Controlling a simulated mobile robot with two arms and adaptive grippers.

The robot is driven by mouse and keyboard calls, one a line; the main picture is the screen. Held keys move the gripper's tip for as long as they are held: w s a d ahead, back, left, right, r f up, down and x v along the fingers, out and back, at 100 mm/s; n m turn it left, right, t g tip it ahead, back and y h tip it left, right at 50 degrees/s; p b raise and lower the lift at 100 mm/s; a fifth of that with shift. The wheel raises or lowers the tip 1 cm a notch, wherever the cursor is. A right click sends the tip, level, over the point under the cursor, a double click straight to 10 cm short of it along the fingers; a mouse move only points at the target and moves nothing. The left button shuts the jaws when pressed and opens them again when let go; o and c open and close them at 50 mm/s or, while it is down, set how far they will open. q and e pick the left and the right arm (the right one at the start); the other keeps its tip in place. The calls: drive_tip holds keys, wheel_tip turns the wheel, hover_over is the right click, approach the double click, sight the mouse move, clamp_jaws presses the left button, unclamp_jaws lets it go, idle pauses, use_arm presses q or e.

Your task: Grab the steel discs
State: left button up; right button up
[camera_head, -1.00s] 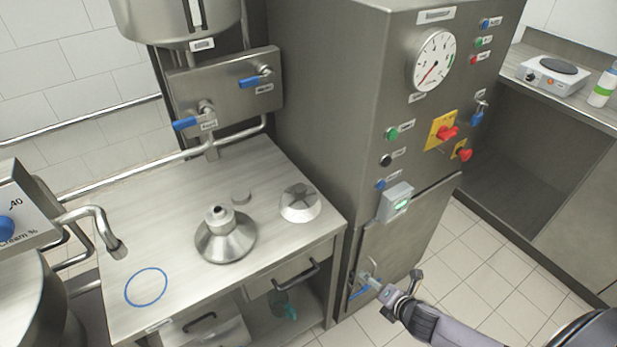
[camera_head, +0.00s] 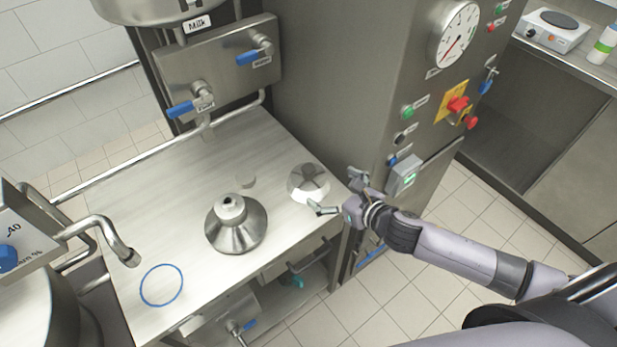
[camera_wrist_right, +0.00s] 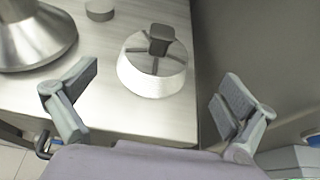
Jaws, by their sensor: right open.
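In the right wrist view the discs (camera_wrist_right: 150,82) have a dark knob on top. My right gripper (camera_head: 338,193) is open and empty just to the right of them. In the right wrist view the discs lie ahead, between the spread fingers of my right gripper (camera_wrist_right: 152,95), with no contact visible. My left gripper is not in view.
A wide steel cone with a neck (camera_head: 237,230) stands left of the discs, with a small flat disc (camera_head: 249,181) behind. A blue ring (camera_head: 161,286) marks the table. A tall control cabinet (camera_head: 350,90) stands close to the right.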

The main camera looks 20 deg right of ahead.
sight(312, 177)
drive_tip(key=x, duration=0.5)
drive_tip(key=p+x, duration=0.1)
drive_tip(key=x, duration=0.3)
drive_tip(key=shift+s+a, duration=0.15)
drive_tip(key=shift+w+a+f, duration=0.2)
drive_tip(key=shift+w+f, duration=0.1)
drive_tip(key=shift+w, duration=0.2)
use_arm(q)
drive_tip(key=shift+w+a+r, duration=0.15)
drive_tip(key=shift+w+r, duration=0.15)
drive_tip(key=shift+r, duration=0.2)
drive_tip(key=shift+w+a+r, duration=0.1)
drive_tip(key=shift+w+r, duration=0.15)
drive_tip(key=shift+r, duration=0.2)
use_arm(e)
drive_tip(key=shift+s, duration=0.1)
drive_tip(key=c, duration=1.8)
drive_tip(key=shift+r, duration=0.15)
